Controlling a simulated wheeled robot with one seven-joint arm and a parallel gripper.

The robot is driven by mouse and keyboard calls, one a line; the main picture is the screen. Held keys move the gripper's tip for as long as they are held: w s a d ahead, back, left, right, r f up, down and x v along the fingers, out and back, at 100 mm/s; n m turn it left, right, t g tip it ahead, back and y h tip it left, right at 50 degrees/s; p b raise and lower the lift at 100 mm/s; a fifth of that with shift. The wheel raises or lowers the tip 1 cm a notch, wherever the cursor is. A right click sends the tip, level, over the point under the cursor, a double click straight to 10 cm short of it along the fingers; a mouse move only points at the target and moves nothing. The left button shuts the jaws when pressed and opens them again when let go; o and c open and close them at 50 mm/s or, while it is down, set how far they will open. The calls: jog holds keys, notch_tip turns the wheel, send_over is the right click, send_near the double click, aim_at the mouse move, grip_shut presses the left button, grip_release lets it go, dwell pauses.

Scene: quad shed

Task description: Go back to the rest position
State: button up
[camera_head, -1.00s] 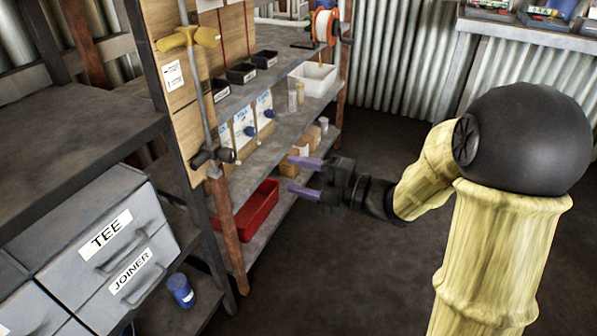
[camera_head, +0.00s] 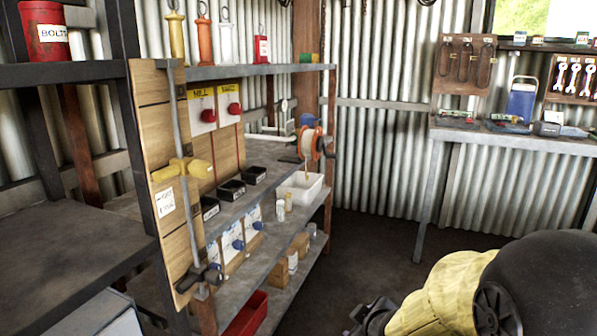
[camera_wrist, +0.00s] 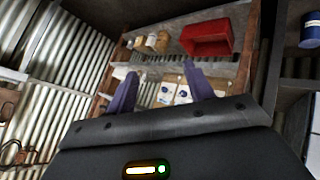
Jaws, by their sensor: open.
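My gripper (camera_wrist: 160,69) shows in the wrist view with its two purple fingers apart and nothing between them. It faces the shelf unit, which appears upside down there, with the red bin (camera_wrist: 207,38) beyond the fingers. In the head view, my arm is at the bottom right, and the fingers are out of the picture.
The shelf unit at left holds a red bin (camera_head: 246,315), a white tray (camera_head: 300,187), black bins (camera_head: 232,190) and an orange reel (camera_head: 312,143). A workbench (camera_head: 510,137) is at back right. Floor between is clear.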

jog(key=s+d+f+m+g+h+p, duration=0.1)
jog(key=s+d+f+m+g, duration=0.15)
jog(key=s+m+g, duration=0.7)
jog(key=s+r+t+p, duration=0.1)
jog(key=s+r+p, duration=0.1)
jog(key=r+p, duration=1.6)
jog(key=s+r+t+p, duration=0.2)
jog(key=r+p, duration=1.7)
jog(key=p, duration=0.1)
jog(key=shift+s+a+r, duration=0.15)
jog(key=shift+a+r, duration=0.05)
jog(key=shift+a, duration=0.05)
